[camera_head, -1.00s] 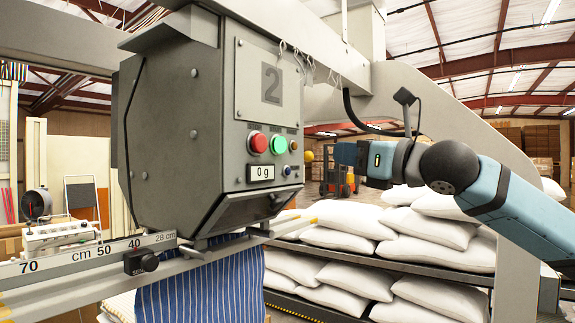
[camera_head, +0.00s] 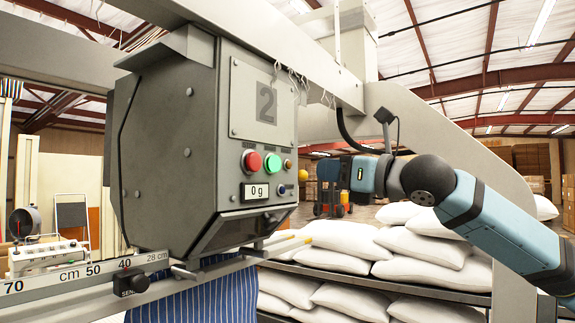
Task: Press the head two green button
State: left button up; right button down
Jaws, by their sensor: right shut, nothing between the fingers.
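The grey control head marked 2 (camera_head: 176,150) hangs from the beam at left of centre. My left gripper is not in view.
A small yellow round thing (camera_head: 303,175) shows between panel and gripper. A ruler rail (camera_head: 80,272) runs below the head.

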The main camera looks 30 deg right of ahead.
aim_at(277, 164)
jog(key=x, duration=0.9)
jog(key=shift+w+f+p, duration=0.1)
jog(key=shift+w+p, duration=0.1)
jog(key=shift+p, duration=0.15)
jog(key=shift+a, duration=0.1)
